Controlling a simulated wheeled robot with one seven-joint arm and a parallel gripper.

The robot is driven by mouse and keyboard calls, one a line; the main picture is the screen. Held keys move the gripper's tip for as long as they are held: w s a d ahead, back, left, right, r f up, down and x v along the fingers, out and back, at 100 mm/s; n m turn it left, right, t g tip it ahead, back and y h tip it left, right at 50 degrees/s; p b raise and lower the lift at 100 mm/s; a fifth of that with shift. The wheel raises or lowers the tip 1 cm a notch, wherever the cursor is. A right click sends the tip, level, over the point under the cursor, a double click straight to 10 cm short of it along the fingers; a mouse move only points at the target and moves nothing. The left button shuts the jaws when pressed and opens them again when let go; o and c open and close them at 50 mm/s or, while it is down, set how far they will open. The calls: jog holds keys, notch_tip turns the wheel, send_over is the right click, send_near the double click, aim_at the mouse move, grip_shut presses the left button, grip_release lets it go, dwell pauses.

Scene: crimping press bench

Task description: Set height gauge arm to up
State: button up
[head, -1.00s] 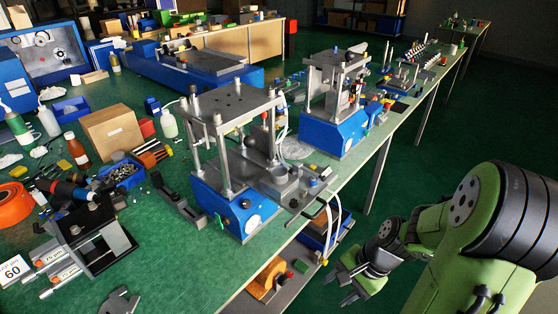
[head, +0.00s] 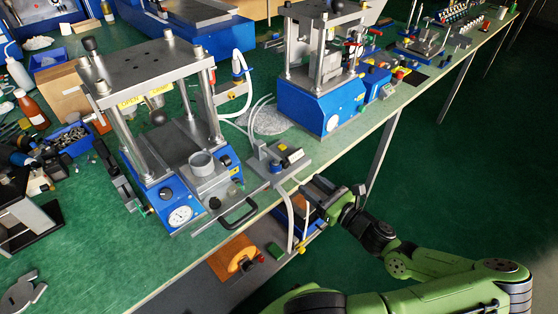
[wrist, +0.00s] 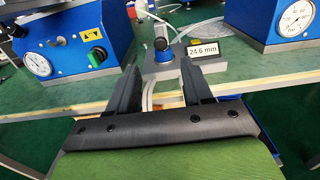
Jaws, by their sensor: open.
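The height gauge (head: 280,158) is a small unit on a grey base at the bench's front edge, between two blue presses. In the wrist view, the gauge (wrist: 162,50) shows a dark upright part on its base and a white label reading 24.6 mm. Its arm's position is hard to tell. My gripper (head: 313,197) is in front of the bench edge, just right of and nearer than the gauge. In the wrist view, my gripper (wrist: 160,83) has its two dark fingers apart with nothing between them, pointing towards the gauge without visibly touching it.
The left press (head: 178,205) has a black front handle (head: 240,215) jutting past the bench edge. The right press (head: 318,105) stands behind the gauge. White hoses (head: 290,222) hang beside my gripper, above a low shelf (head: 195,285). Green floor at right is clear.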

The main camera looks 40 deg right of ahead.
aim_at(287, 166)
jog(key=w+b, duration=0.1)
jog(key=w, duration=0.5)
jog(key=w+b, duration=0.1)
jog(key=w, duration=0.5)
jog(key=shift+a+f, duration=0.1)
jog(key=shift+f, duration=0.1)
jog(key=shift+w+r, duration=0.1)
jog(key=shift+w, duration=0.5)
grip_shut()
